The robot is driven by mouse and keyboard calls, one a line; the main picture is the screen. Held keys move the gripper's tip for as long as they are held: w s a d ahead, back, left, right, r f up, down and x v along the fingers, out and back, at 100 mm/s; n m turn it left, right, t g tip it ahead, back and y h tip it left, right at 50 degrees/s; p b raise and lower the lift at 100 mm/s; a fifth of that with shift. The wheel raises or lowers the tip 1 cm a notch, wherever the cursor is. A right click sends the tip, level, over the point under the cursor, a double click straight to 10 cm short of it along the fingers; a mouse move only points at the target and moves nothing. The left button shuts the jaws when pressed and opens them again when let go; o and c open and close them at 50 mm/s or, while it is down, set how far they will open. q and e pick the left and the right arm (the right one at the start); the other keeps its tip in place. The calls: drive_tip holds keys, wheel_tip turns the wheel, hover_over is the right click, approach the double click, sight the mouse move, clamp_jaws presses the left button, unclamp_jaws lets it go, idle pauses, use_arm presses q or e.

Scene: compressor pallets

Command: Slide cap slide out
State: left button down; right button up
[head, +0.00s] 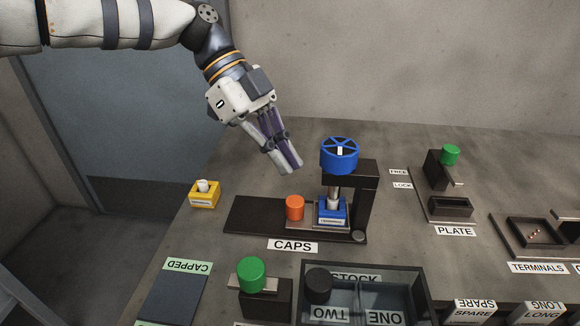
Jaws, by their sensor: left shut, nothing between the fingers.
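My left gripper (290,170) is shut and empty, pointing down in the air behind and left of the cap press. The cap slide (310,223) is a small tray on a dark base (250,215) behind the CAPS label (292,246). An orange knob (295,208) stands at its left end. A blue block (332,210) with a grey cylinder on top sits on the slide, under the press. The press has a dark column (364,195) and a blue handwheel (339,156) above the block. The gripper touches none of these. My right gripper is out of view.
A yellow block (204,194) stands left of the base. In front are a CAPPED mat (175,295), a green knob (251,274) on a dark block and a STOCK bin (395,268). A PLATE fixture (440,205) and TERMINALS tray (510,240) stand right.

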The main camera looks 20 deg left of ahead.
use_arm(q)
hover_over(305, 223)
wheel_tip(305, 223, down, 6)
drive_tip(key=shift+w+r, duration=0.1)
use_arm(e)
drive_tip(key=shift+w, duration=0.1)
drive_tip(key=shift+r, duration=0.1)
